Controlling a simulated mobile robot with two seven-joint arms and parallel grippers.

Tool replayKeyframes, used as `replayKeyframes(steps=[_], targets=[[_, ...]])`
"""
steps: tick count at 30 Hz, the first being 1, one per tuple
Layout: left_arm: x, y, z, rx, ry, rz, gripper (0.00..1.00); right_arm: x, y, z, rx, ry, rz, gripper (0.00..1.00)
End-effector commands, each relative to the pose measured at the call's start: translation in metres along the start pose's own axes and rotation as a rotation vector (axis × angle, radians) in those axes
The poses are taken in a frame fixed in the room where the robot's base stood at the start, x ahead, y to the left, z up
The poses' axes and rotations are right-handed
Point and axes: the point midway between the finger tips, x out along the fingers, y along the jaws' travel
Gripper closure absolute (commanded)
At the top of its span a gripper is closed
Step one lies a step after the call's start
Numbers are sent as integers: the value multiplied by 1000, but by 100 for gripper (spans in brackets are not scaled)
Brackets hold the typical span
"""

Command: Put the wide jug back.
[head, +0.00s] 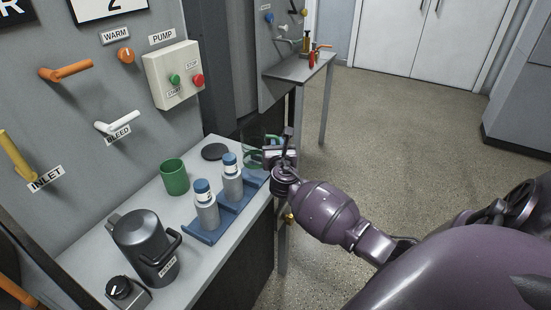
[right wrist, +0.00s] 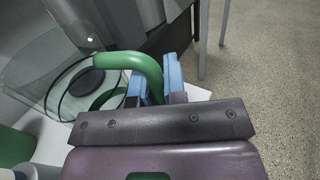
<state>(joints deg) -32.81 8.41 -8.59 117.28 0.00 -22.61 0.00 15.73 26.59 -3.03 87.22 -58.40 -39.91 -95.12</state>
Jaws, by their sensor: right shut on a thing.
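The wide jug is clear glass with a green handle (right wrist: 145,62). In the right wrist view its glass body (right wrist: 52,82) is to the left of my gripper. My right gripper (right wrist: 157,88) is shut on the handle, its blue pads on either side. In the head view my right gripper (head: 272,153) is at the far right edge of the bench, and the faint glass of the jug (head: 250,142) shows just left of it. I cannot tell whether its base touches the bench. A dark round disc (head: 215,151) lies on the bench to its left. My left gripper is not in view.
On the bench (head: 185,228) stand a green cup (head: 174,177), two blue-capped bottles (head: 206,210) on a blue tray (head: 241,207), and a dark lidded jug (head: 145,245). A panel with levers and pump buttons rises behind. Open floor is to the right.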

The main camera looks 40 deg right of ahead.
Motion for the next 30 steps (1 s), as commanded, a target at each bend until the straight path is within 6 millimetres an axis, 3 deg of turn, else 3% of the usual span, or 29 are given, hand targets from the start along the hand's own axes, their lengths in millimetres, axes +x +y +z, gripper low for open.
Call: replayKeyframes(steps=[1,3,7,14,23,24,28,30], targets=[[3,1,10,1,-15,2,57,-1,0,-18,-5,9,-1,100],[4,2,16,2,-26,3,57,-1,-1,-30,-4,10,0,100],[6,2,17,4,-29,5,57,-1,-1,-44,-3,7,0,100],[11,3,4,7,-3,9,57,0,-1,-45,0,1,0,100],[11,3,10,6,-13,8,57,0,-1,-50,-1,3,0,100],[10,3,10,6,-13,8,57,0,-1,-49,-1,3,0,82],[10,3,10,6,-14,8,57,0,-1,-49,-1,3,0,63],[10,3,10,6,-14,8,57,0,-1,-49,-1,3,0,63]])
